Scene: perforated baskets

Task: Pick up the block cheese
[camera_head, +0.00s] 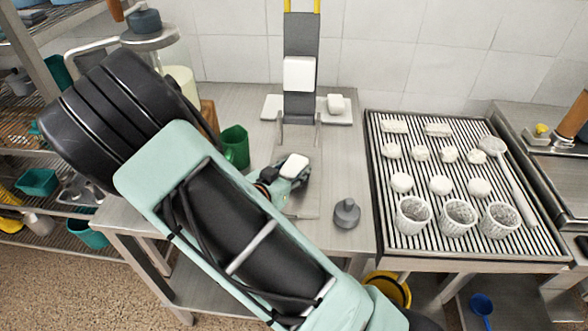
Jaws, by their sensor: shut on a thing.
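A white block of cheese (294,166) shows at my gripper (287,178), above the metal table left of the ribbed draining rack. My gripper is shut on this block. The block's pale top face shows, and its lower part is hidden by the gripper. My arm crosses the view and hides part of the table. I cannot tell exactly how high the block is above the table.
A dark upright stand (301,40) bearing a white block is at the back. A green cup (235,148) and a grey knobbed weight (347,213) stand near my gripper. The ribbed rack (440,165) holds white cheeses and several perforated baskets (413,215).

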